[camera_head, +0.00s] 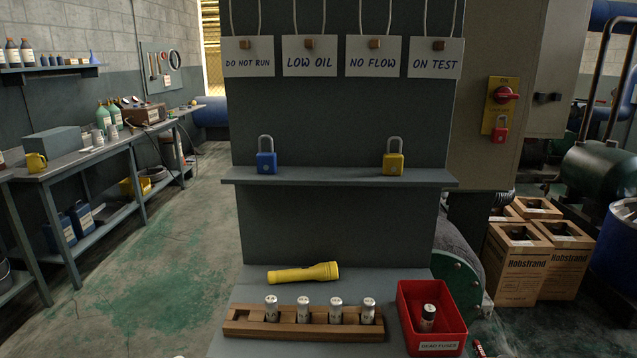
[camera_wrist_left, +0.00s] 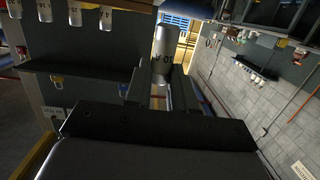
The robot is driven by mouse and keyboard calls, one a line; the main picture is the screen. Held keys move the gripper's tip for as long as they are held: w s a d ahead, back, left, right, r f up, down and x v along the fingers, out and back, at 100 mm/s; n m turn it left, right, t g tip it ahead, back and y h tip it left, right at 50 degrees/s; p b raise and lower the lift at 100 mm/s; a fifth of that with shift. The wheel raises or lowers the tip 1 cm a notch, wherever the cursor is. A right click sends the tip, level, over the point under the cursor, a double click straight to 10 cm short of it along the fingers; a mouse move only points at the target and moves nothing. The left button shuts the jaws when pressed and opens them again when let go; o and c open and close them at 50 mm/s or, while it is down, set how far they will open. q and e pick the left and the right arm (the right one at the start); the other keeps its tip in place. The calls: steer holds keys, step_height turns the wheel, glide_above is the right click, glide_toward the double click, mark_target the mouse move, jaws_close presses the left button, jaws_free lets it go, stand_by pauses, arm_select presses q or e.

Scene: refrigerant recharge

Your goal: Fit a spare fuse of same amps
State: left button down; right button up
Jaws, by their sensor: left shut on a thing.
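In the left wrist view my left gripper (camera_wrist_left: 160,88) is shut on a silver cylindrical fuse (camera_wrist_left: 164,55). Its dark marking looks like "10 A", turned around in this view. In the head view a wooden rack (camera_head: 290,327) on the grey bench holds several upright silver fuses (camera_head: 336,310) in a row; the rack's left end has an empty slot. A red bin (camera_head: 440,348) labelled "DEAD FUSES" stands right of the rack, with one dark-bodied fuse (camera_head: 428,318) upright in it. The gripper itself is not clearly visible in the head view, and my right gripper is in neither view.
A yellow flashlight (camera_head: 303,272) lies behind the rack. A shelf (camera_head: 340,177) above carries a blue padlock (camera_head: 266,158) and a yellow padlock (camera_head: 393,159). Hanging signs (camera_head: 312,57) are above it. A grey cabinet (camera_head: 500,75) with a red switch (camera_head: 502,95) stands right. Open floor lies left.

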arm_select(q)
steer(key=shift+s+a+f, duration=0.25)
steer(key=shift+s+f, duration=0.55)
steer(key=shift+f, duration=0.25)
steer(key=shift+d, duration=0.1)
